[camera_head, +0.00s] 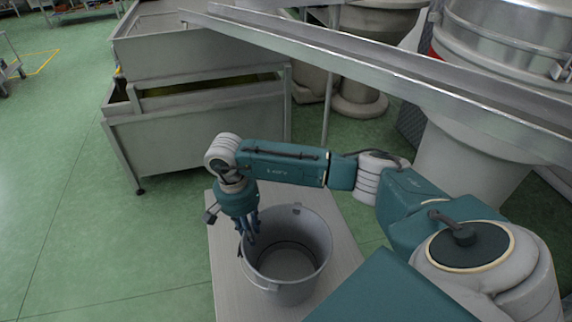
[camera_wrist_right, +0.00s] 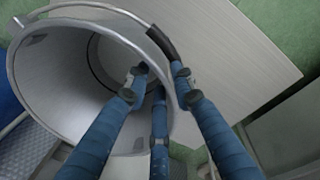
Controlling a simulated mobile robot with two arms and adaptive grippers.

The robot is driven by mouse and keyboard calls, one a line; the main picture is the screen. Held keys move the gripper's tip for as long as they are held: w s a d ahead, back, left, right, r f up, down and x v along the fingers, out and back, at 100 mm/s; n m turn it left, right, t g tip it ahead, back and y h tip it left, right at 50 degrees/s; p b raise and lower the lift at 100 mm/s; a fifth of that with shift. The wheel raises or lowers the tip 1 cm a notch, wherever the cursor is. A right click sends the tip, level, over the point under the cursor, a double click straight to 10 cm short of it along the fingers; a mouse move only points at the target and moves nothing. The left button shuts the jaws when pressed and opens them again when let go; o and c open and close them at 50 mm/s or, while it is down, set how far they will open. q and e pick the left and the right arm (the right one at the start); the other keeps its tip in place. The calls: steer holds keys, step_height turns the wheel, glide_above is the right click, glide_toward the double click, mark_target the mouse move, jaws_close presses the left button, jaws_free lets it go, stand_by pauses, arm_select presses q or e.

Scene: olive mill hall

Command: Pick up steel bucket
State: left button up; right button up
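The grey steel bucket (camera_head: 318,240) stands upright on a pale board-like surface (camera_head: 228,285) in the head view, open at the top and empty. My right gripper (camera_head: 247,232) points down at the bucket's left rim. In the right wrist view, its blue fingers (camera_wrist_right: 158,78) reach to the bucket's rim (camera_wrist_right: 62,140). One finger is over the inside and another is on the outer side, by the black handle grip (camera_wrist_right: 160,43). Whether the fingers press on the rim or handle cannot be told. My left gripper is not in view.
A large steel bin (camera_head: 190,140) on legs stands behind the bucket.

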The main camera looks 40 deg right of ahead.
steer(key=shift+f, duration=0.2)
jaws_close()
steer(key=shift+r, duration=0.1)
